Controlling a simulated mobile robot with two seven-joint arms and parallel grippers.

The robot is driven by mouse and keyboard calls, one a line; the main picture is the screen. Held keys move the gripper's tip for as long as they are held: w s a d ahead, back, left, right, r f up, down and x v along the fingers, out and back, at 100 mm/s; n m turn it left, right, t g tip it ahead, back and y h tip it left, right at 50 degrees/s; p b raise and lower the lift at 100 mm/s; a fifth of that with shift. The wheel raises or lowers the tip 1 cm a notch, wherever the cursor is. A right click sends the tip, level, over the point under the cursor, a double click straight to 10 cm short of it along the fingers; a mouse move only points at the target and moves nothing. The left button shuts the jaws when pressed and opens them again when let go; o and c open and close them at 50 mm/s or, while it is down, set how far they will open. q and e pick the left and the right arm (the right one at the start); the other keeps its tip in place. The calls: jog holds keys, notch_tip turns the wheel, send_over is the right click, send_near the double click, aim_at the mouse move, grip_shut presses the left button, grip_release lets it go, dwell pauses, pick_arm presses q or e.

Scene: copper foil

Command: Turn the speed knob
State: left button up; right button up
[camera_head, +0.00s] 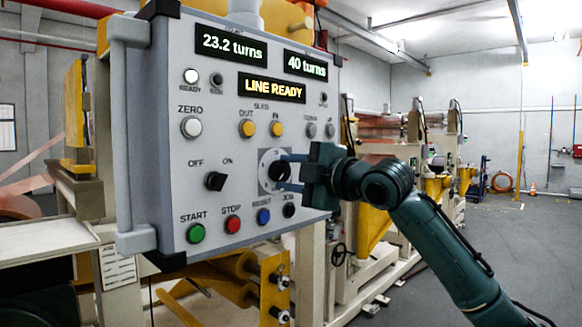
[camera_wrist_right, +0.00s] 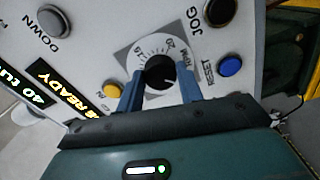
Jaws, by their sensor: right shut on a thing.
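The speed knob (camera_head: 279,172) is a round black knob on a light dial plate at the lower right of the grey control panel (camera_head: 170,105). In the right wrist view the knob (camera_wrist_right: 160,73) sits in the middle of a marked dial (camera_wrist_right: 150,45). My right gripper (camera_head: 285,172) reaches in from the right, with its blue fingers on both sides of the knob. In the wrist view the right gripper (camera_wrist_right: 160,92) is shut on the knob, and its fingers cover the knob's sides. My left gripper is not in view.
The panel displays (camera_head: 231,46) read 23.2 turns, 40 turns and LINE READY. A blue button (camera_head: 263,216) and a small black button (camera_head: 289,210) sit just below the knob. A black OFF/ON switch (camera_head: 215,181) is to its left. Yellow machinery (camera_head: 372,235) stands behind my right arm.

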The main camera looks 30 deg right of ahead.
dwell(0.5)
jog(key=o, duration=1)
pick_arm(q)
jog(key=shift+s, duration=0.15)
jog(key=b, duration=0.2)
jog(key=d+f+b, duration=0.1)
jog(key=b, duration=0.1)
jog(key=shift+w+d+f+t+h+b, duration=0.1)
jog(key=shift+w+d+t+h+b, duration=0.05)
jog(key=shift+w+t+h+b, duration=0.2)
pick_arm(e)
jog(key=v, duration=1.3)
